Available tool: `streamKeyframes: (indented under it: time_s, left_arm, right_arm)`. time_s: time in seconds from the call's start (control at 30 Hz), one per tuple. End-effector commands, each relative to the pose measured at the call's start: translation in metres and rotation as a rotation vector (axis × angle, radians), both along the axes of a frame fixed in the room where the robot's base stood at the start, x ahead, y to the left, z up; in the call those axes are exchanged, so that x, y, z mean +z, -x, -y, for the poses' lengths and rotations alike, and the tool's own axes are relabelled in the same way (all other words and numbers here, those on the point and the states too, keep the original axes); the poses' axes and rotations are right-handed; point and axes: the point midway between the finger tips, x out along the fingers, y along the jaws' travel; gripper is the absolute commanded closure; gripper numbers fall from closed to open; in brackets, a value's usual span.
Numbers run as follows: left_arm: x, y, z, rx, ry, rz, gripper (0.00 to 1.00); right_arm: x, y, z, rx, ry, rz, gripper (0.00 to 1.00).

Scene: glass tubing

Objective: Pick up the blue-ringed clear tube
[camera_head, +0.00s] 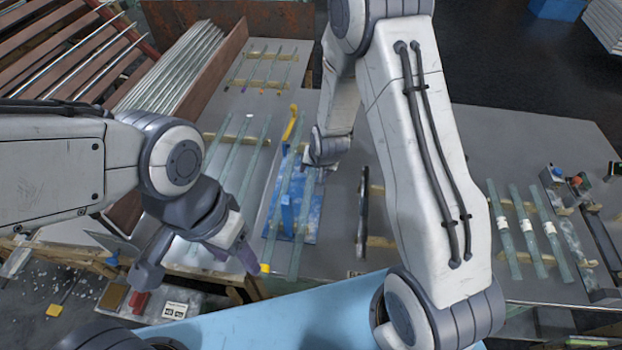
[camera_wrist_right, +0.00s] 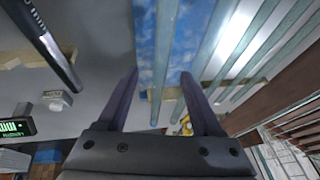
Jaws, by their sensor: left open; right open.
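Several clear tubes lie in groups on the grey table (camera_head: 340,215). Small coloured marks show at the near ends of the back group of tubes (camera_head: 262,68); I cannot tell for certain which one has a blue ring. Two clear tubes (camera_head: 304,215) lie over a blue board in the middle. My left gripper (camera_head: 198,266) is open and empty above the front left table edge. My right gripper (camera_wrist_right: 160,85) is open in the right wrist view, with a clear tube (camera_wrist_right: 165,45) between its fingers in the picture, not gripped. Its fingers are hidden in the head view.
A blue board (camera_head: 303,236) lies mid-table. Other clear tubes (camera_head: 240,150) rest on wooden strips left of it. White-labelled tubes (camera_head: 529,232) lie at the right. A wooden rack of metal rods (camera_head: 180,70) stands at the back left.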

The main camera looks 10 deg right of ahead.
Motion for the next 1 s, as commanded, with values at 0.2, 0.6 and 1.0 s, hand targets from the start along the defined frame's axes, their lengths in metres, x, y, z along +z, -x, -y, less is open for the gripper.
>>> streamKeyframes:
  time_s: [0.2, 0.6, 1.0]
  left_arm:
    - [0.014, 0.0, 0.0, 0.0, 0.0, 0.0, 0.43]
    - [0.016, 0.0, 0.0, 0.001, 0.0, 0.0, 0.43]
    - [0.016, 0.0, 0.0, 0.001, 0.0, 0.0, 0.43]
  right_arm:
    - [-0.024, -0.006, -0.005, 0.001, 0.0, -0.005, 0.33]
    - [-0.046, -0.016, -0.005, 0.0, 0.0, -0.001, 0.33]
    - [-0.045, -0.016, -0.005, 0.0, 0.0, -0.001, 1.0]
